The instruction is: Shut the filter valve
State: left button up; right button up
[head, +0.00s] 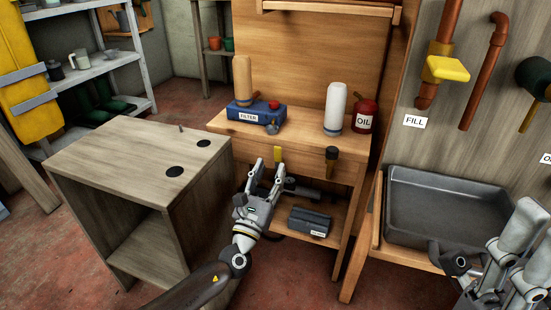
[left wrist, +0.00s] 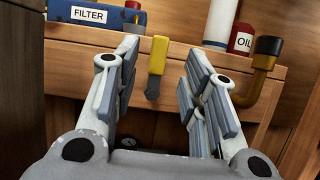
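The blue filter unit (head: 256,115), labelled FILTER, sits on the wooden bench; part of it also shows in the left wrist view (left wrist: 97,12). Below it, at the bench's front edge, a yellow valve lever (head: 278,154) hangs down, nearly upright in the left wrist view (left wrist: 157,55). My left gripper (head: 269,177) is open and empty just in front of the bench. In the left wrist view its fingers (left wrist: 163,62) stand on either side of the lever, with gaps. My right gripper (head: 500,265) is at the lower right, away from the lever; its fingertips are unclear.
A dark-capped brass fitting (head: 332,160) projects from the bench front right of the lever. A red OIL can (head: 364,116) and white bottle (head: 335,108) stand above. A wooden cabinet (head: 130,150) is at left, a dark tray (head: 450,205) at right. A yellow FILL handle (head: 446,70) is on the wall.

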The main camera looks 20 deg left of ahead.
pick_arm(q)
jog(key=v, duration=0.5)
jog(key=shift+s+f, duration=0.1)
jog(key=shift+s, duration=0.15)
